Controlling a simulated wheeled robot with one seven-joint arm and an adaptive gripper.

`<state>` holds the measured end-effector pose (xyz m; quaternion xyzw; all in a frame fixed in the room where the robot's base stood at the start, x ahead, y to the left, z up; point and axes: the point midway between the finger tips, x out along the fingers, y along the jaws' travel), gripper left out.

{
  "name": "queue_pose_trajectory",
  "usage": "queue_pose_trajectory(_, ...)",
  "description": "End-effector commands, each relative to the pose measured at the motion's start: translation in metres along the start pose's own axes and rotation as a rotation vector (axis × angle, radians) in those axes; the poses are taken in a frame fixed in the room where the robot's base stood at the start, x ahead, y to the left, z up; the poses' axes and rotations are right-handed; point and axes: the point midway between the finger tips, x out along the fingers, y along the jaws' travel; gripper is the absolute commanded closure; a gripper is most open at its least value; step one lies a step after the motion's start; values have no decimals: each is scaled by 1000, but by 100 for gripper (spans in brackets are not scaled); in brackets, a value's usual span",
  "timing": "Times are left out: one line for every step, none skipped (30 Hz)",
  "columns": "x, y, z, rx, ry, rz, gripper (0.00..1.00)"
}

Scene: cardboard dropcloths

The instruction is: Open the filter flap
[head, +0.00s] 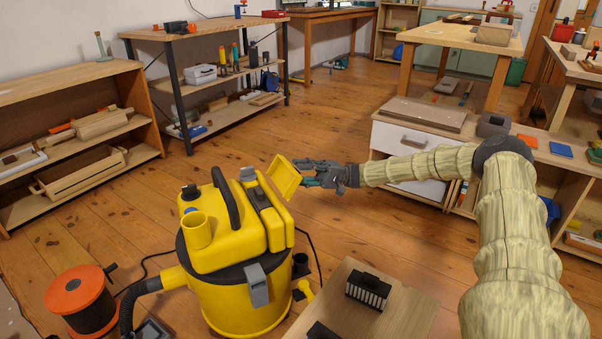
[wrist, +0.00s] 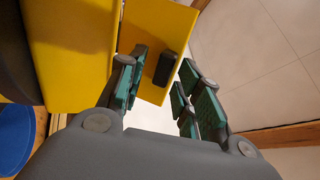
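The yellow vacuum (head: 235,255) stands on the floor left of centre in the head view. Its yellow filter flap (head: 284,177) stands out at a tilt from the upper right side of the body, with a gap visible beside it. The flap also shows in the wrist view (wrist: 158,30), with a small dark handle (wrist: 172,67) on its face. My gripper (head: 304,173) is just right of the flap, pointing left at it. In the wrist view, its fingers are spread apart, with the handle seen between the tips. Whether a finger touches the flap is unclear.
A low wooden table (head: 400,318) with a black ribbed filter-like part (head: 368,290) is right of the vacuum. An orange cable reel (head: 82,303) stands at left. A white drawer cabinet (head: 400,140) is behind my arm. Floor behind the vacuum is clear.

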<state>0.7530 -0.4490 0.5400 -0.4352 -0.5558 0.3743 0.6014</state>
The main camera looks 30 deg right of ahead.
Motion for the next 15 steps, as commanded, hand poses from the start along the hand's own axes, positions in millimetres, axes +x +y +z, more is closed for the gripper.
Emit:
queue_pose_trajectory(0,-1,0,-1,0,-1,62)
queue_pose_trajectory(0,-1,0,-1,0,-1,62)
queue_pose_trajectory(0,-1,0,-1,0,-1,62)
queue_pose_trajectory(0,-1,0,-1,0,-1,62)
queue_pose_trajectory(0,-1,0,-2,0,-1,62)
queue_pose_trajectory(0,-2,0,-2,0,-2,62)
queue_pose_trajectory(0,-2,0,-2,0,-2,62)
queue_pose_trajectory(0,-2,0,-2,0,-2,62)
queue_pose_trajectory(-1,-2,0,-2,0,-2,62)
queue_pose_trajectory(-2,-2,0,-2,0,-2,62)
queue_pose_trajectory(-4,-2,0,-2,0,-2,62)
queue_pose_trajectory(-7,-2,0,-2,0,-2,62)
queue_pose_trajectory(-10,-1,0,-2,1,-2,62)
queue_pose_trajectory(-13,-1,-1,-2,1,-1,62)
queue_pose_trajectory(-19,-1,-1,-3,2,-1,62)
